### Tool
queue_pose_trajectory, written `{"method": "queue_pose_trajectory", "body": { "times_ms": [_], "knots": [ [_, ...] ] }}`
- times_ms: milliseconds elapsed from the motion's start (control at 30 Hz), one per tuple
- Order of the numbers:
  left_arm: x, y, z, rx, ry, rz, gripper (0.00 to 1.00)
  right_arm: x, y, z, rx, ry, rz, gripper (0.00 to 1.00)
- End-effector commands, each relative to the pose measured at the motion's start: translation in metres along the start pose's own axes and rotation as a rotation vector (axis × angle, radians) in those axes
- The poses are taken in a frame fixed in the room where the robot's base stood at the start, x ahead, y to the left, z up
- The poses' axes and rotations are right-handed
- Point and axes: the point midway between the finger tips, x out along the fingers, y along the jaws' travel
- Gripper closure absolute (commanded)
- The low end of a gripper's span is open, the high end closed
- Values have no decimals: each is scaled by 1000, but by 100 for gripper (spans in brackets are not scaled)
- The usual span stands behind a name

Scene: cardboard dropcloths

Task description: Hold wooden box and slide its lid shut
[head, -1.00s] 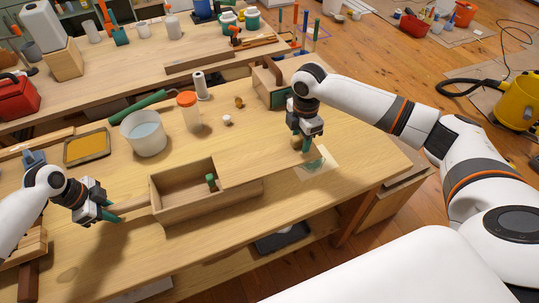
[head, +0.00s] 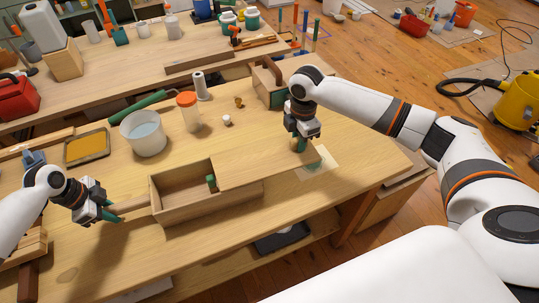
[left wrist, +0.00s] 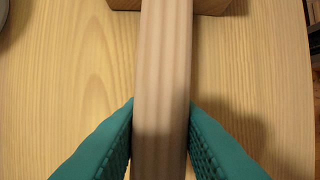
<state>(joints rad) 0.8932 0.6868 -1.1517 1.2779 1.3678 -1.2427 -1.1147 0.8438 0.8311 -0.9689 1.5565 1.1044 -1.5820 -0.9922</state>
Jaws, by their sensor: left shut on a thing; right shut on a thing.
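The wooden box (head: 190,210) sits on the workbench, its left part open and a small green-topped item (head: 211,183) showing inside. Its flat wooden lid (head: 255,165) covers the right part and sticks out past the box's right end. My left gripper (head: 113,215) is shut on the box's handle, a pale bar at the left end. In the left wrist view the handle (left wrist: 162,80) runs between the teal fingers, toward the box's end at the top. My right gripper (head: 299,146) is shut on the lid near its right end; its fingertips are partly hidden.
Behind the box stand a white bucket (head: 143,135), an orange-lidded jar (head: 188,112), a small white item (head: 227,120) and a yellow tray (head: 87,146). A wooden caddy (head: 268,85) stands behind my right gripper. The bench in front of the box is clear.

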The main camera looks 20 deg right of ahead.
Motion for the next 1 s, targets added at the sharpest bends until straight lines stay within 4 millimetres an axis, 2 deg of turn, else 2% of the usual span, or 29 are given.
{"method": "queue_pose_trajectory", "body": {
  "times_ms": [1000],
  "knots": [
    [1, -1, 0, -2, 1, -1, 94, 2, -1, 43, -7, -3, 5, 92]
  ]
}}
